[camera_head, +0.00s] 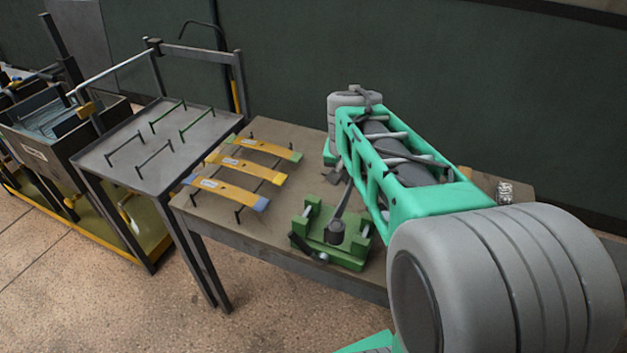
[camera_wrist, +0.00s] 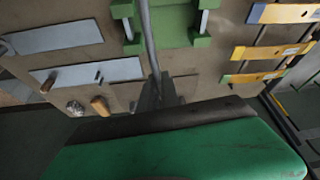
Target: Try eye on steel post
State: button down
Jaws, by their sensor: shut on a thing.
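My gripper (camera_wrist: 157,92) is shut on a slim grey steel bar (camera_wrist: 149,40), which runs up and away from the jaws in the wrist view. In the head view the bar (camera_head: 343,200) slopes down to a wider dark end over the green fixture (camera_head: 330,255); whether that end touches the fixture I cannot tell. The fixture's green blocks (camera_wrist: 122,9) show on both sides of the bar in the wrist view. Pale steel posts (camera_wrist: 203,22) stand by them. My arm hides part of the table behind the gripper in the head view.
Yellow leaf springs (camera_head: 233,193) with coloured ends lie on low stands left of the fixture. A grey side table (camera_head: 190,155) holds empty wire stands. Flat grey plates (camera_wrist: 60,38), a metal coil (camera_wrist: 75,108) and a wooden piece (camera_wrist: 100,106) lie on the worktable.

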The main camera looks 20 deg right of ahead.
jog(key=s+d+f+m+g+h+b, duration=0.1)
jog(key=s+d+f+m+g, duration=0.1)
jog(key=s+d+m, duration=0.5)
jog(key=s+d+f+m+g+h+b, duration=0.1)
jog(key=s+d+f+m, duration=0.15)
jog(key=d, duration=0.85)
jog(key=s+d+f+m+g, duration=0.1)
jog(key=s+d+m, duration=0.3)
jog(key=s, duration=0.3)
jog(key=s+d+f+m+g+y+b, duration=0.1)
jog(key=s+d+m+g, duration=0.1)
jog(key=s+d+m, duration=0.3)
jog(key=s+d, duration=0.1)
jog(key=s, duration=0.2)
jog(key=shift+s+f+g, duration=0.2)
jog(key=shift+s+g, duration=0.05)
jog(key=shift+g, duration=0.05)
jog(key=shift+f+b, duration=0.15)
jog(key=shift+b, duration=0.2)
notch_tip(320, 180, down, 6)
jog(key=b, duration=0.4)
jog(key=shift+r+b, duration=0.25)
jog(key=shift+b, duration=0.15)
jog(key=shift+f+b, duration=3.4)
jog(key=shift+f, duration=0.3)
jog(key=c, duration=1.5)
grip_release()
